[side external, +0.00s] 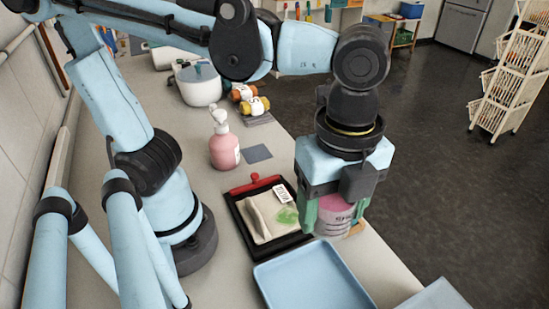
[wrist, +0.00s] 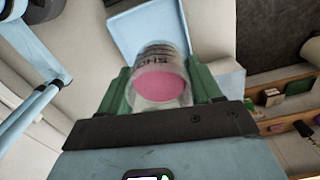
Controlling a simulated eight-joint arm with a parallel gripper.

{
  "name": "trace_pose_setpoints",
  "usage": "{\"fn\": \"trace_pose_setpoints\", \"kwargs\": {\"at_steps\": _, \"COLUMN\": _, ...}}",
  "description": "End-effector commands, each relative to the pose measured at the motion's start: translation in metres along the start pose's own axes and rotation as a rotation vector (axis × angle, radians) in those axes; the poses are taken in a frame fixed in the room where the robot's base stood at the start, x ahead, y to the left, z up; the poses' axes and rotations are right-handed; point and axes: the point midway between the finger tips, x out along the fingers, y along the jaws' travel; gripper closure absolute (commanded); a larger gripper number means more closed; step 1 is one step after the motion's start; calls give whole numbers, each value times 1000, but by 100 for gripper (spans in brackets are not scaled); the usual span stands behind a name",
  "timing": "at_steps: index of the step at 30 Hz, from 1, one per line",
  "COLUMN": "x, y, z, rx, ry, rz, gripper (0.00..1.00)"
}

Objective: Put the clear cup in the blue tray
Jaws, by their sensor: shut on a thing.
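The clear cup (side external: 337,213) has dark lettering and pink contents or a pink base. It sits between the green fingers of my gripper (side external: 335,220), which is shut on it. In the wrist view the cup (wrist: 160,78) fills the space between the two green fingers (wrist: 162,90), with its pink round face toward the camera. The blue tray (side external: 312,277) lies empty on the counter, just in front of and below the cup in the side view. It also shows behind the cup in the wrist view (wrist: 130,28). The cup's lower end is partly hidden.
A black-framed board (side external: 262,237) with a red handle, a cloth and a green patch lies left of the gripper. A pink soap bottle (side external: 224,150), orange-lidded jars (side external: 250,100) and a white pot (side external: 198,84) stand farther back. The counter's right edge is close to the gripper.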

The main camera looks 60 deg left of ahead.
Motion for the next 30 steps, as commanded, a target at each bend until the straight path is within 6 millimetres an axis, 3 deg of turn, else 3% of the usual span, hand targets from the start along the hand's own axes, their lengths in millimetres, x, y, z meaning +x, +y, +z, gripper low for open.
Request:
{"fn": "trace_pose_setpoints", "kwargs": {"at_steps": 6, "x": 4, "y": 21, "z": -30, "rx": 184, "ry": 0, "rz": 0, "gripper": 72}}
{"fn": "trace_pose_setpoints", "kwargs": {"at_steps": 18, "x": 62, "y": 19, "z": -27, "rx": 170, "ry": 0, "rz": 0, "gripper": 72}}
{"fn": "trace_pose_setpoints", "kwargs": {"at_steps": 30, "x": 98, "y": 19, "z": -27, "rx": 168, "ry": 0, "rz": 0, "gripper": 72}}
